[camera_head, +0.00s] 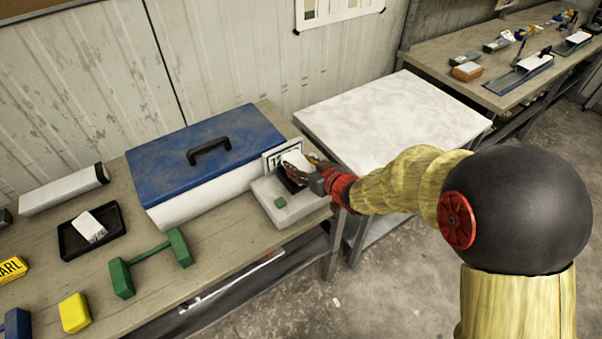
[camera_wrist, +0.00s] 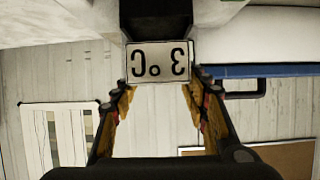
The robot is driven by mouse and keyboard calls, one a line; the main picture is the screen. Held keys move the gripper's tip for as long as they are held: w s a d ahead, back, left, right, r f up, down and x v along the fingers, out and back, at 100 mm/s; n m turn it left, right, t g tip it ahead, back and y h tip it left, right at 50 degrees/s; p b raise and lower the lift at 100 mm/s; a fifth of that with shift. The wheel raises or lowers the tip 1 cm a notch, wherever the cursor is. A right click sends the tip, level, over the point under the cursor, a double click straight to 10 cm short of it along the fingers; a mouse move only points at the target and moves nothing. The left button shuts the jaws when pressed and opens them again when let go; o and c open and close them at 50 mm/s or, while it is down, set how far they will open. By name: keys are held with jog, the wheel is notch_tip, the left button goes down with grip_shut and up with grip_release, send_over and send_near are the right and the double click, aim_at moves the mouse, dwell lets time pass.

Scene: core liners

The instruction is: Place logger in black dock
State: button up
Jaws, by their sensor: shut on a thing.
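My gripper (camera_head: 308,170) is shut on a small white block (camera_head: 296,159), which looks like the logger. It is at the grey base unit (camera_head: 298,211) on the right end of the bench, over a black part (camera_head: 289,180) that looks like the dock. I cannot tell whether the block touches it. In the wrist view my fingers (camera_wrist: 160,86) stand on both sides of a pale plate (camera_wrist: 158,62) with upside-down characters like "3°C". A black part (camera_wrist: 158,20) shows above the plate in that picture. The fingers hide part of the block in the head view.
A blue-lidded box (camera_head: 205,140) stands close left of the base unit, with a white sign (camera_head: 272,160) between them. A black tray (camera_head: 65,243) holding a white labelled piece, a green dumbbell shape (camera_head: 150,252) and a yellow block (camera_head: 75,313) lie further left. A white-topped table (camera_head: 395,112) is at right.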

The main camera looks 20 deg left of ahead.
notch_tip(320, 180, down, 3)
jog(key=shift+w+f+b, duration=0.1)
jog(key=shift+f+b, duration=0.05)
jog(key=shift+b, duration=0.5)
